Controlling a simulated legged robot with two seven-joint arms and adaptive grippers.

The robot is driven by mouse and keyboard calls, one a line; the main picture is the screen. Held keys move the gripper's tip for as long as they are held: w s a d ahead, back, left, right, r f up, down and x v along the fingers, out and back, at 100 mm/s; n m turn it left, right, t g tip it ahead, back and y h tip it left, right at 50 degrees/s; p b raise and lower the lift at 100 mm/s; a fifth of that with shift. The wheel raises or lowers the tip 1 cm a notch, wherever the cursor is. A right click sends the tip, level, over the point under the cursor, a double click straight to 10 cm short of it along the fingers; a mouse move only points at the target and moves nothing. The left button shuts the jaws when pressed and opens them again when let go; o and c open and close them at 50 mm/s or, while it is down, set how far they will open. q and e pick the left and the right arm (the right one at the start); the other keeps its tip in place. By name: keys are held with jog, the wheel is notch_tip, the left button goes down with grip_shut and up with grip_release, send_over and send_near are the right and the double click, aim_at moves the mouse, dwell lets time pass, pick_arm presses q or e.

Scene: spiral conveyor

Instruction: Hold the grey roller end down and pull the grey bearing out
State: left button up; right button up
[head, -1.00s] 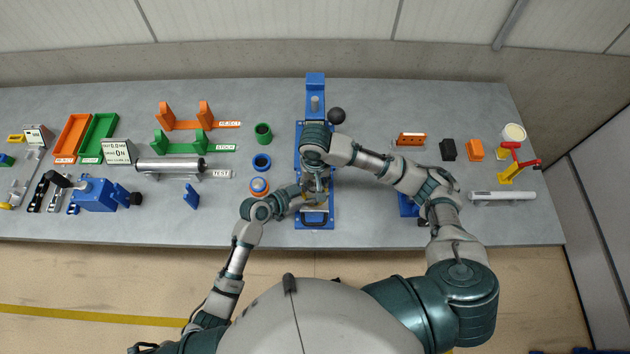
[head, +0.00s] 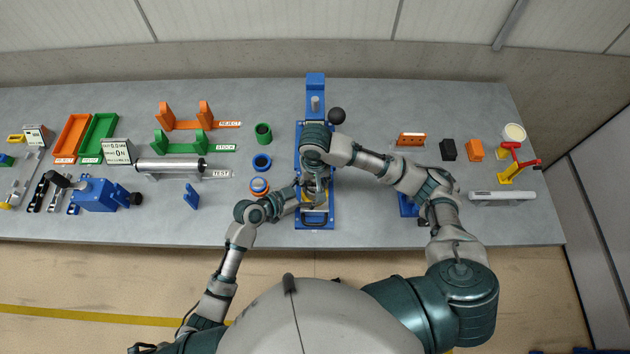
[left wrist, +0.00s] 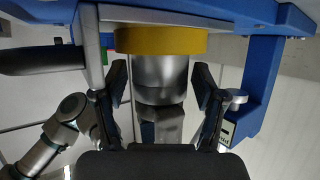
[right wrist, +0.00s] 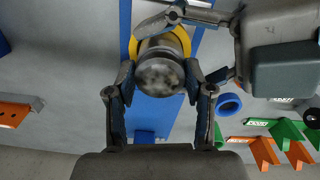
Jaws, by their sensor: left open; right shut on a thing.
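The grey roller end (left wrist: 160,72) is a metal cylinder standing in a yellow ring (left wrist: 160,40) on the blue press base. The ring also shows in the right wrist view (right wrist: 185,39). The grey bearing (right wrist: 160,76) is at its upper end, with a dark, speckled face; its seam with the roller end is hard to tell. My right gripper (right wrist: 160,78) comes from above and is shut on the bearing. My left gripper (left wrist: 160,88) comes from the side, open, with its fingers apart on both sides of the roller end. In the head view my arms largely hide both pieces.
The blue press (head: 315,90) rises behind the pieces, with a black ball knob (head: 337,116) beside it. Green (head: 263,132) and blue (head: 262,162) rings stand left of the press. A roller (head: 170,164) lies on a test stand further left.

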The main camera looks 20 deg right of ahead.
pick_arm(q)
jog(key=shift+d, duration=0.1)
dwell(0.3)
jog(key=shift+x, duration=0.9)
jog(key=c, duration=1.3)
jog(key=shift+c, duration=0.2)
jog(key=shift+f, duration=0.15)
